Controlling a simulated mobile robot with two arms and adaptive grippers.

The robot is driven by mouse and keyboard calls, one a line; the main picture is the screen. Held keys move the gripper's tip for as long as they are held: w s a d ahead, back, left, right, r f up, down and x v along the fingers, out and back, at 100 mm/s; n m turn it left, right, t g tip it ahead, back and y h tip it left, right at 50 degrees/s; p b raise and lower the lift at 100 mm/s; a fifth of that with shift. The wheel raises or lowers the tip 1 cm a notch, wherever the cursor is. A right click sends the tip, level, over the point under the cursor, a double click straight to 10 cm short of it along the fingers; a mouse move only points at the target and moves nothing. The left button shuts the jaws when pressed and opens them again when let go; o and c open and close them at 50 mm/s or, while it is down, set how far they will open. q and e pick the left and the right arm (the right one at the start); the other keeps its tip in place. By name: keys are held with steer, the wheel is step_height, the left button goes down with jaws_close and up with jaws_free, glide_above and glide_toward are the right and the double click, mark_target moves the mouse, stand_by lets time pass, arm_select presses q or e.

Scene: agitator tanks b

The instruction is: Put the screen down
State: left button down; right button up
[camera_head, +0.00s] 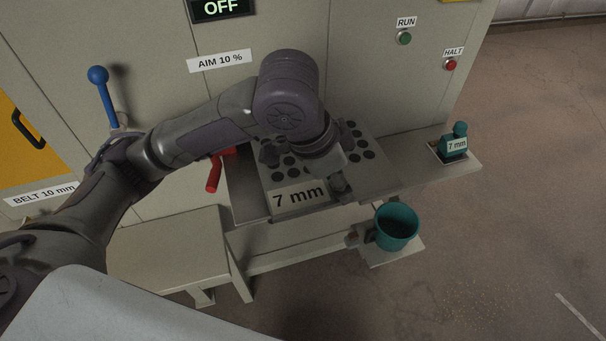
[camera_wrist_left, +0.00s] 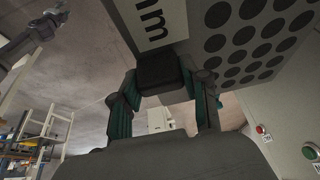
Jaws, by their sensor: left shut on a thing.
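The screen (camera_head: 375,177) is a flat grey plate with rows of dark round holes and a white "7 mm" label. It lies in front of the cabinet, partly hidden by my left arm. In the left wrist view the holed screen (camera_wrist_left: 207,72) fills the upper part. My left gripper (camera_head: 340,187) is at the screen's front edge. In the left wrist view the gripper (camera_wrist_left: 163,75) is shut on a dark block-like grip at the screen's edge. Whether the screen touches the surface below is unclear. A grey arm part, perhaps my right gripper (camera_wrist_left: 45,22), shows at upper left.
A teal bucket (camera_head: 397,227) stands low in front. A red handle (camera_head: 213,175) and blue-knobbed lever (camera_head: 98,76) stick out left. An empty bench (camera_head: 170,250) stands at lower left.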

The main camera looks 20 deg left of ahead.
mark_target(292, 167)
arm_select(q)
steer(key=w+a+f, duration=0.1)
steer(key=a, duration=0.1)
steer(key=w+a+f+p, duration=0.1)
steer(key=a+f, duration=0.1)
steer(key=a, duration=0.1)
steer(key=w+a+f, duration=0.1)
steer(key=a, duration=0.2)
steer(key=shift+w+f, duration=0.2)
steer(key=shift+f, duration=0.2)
steer(key=shift+w+a+f, duration=0.1)
steer(key=shift+a+f, duration=0.1)
steer(key=shift+a, duration=0.05)
step_height(292, 167, down, 3)
steer(key=shift+r+p, duration=0.1)
steer(key=shift+p, duration=0.55)
steer(key=shift+f, duration=0.65)
arm_select(e)
steer(key=shift+r, duration=1.35)
arm_select(q)
steer(key=c, duration=0.6)
jaws_free()
steer(key=shift+f, duration=0.1)
arm_select(e)
steer(key=shift+a, duration=0.1)
